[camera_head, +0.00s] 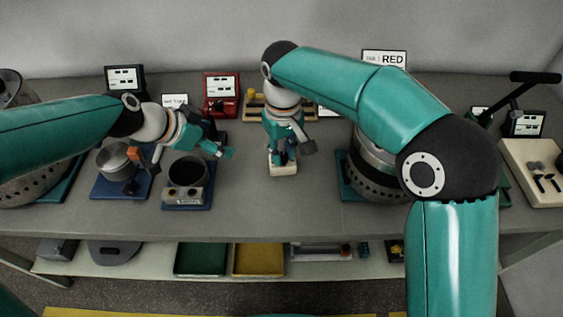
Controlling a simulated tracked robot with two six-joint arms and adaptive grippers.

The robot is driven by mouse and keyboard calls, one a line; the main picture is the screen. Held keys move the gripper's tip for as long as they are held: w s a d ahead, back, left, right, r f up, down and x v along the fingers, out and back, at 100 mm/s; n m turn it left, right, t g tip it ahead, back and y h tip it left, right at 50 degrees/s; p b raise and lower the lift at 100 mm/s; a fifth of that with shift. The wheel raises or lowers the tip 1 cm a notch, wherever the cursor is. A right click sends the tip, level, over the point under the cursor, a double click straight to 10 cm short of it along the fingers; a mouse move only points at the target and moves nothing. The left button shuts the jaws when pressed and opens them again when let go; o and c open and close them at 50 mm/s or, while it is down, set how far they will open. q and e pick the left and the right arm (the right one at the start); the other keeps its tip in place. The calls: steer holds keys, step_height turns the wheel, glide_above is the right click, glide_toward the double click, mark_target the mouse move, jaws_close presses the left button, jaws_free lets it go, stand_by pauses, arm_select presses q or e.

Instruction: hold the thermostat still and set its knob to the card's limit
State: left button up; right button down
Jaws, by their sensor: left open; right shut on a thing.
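A small cream block (283,168), which looks like the thermostat, sits on the grey table below my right gripper. My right gripper (284,156) points down and is shut on it. The gripper covers its top, so I cannot make out a knob or dial. My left gripper (222,148) is open and empty, to the left of the block and apart from it. A card reading RED (384,59) stands at the back, partly behind my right arm. A small white card (175,101) stands at the back left; its text is too small to read.
A device with a dark round top (187,172) and a metal pot (117,158) stand left of my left gripper. A perforated drum (369,165) stands right of the block, partly behind my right arm. A red display box (222,94) stands behind. The table front is clear around the block.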

mark_target(283, 164)
arm_select(q)
steer(key=s+d+m+h, duration=0.1)
steer(key=d, duration=0.1)
steer(key=s+d+f+m+g, duration=0.1)
steer(key=d, duration=0.2)
steer(key=s+d+m+g+h, duration=0.1)
steer(key=d, duration=0.1)
steer(key=shift+s+d+f+h, duration=0.15)
steer(key=shift+s+d+h, duration=0.05)
steer(key=shift+s+h, duration=0.1)
steer(key=shift+x, duration=4.8)
steer(key=shift+c, duration=0.2)
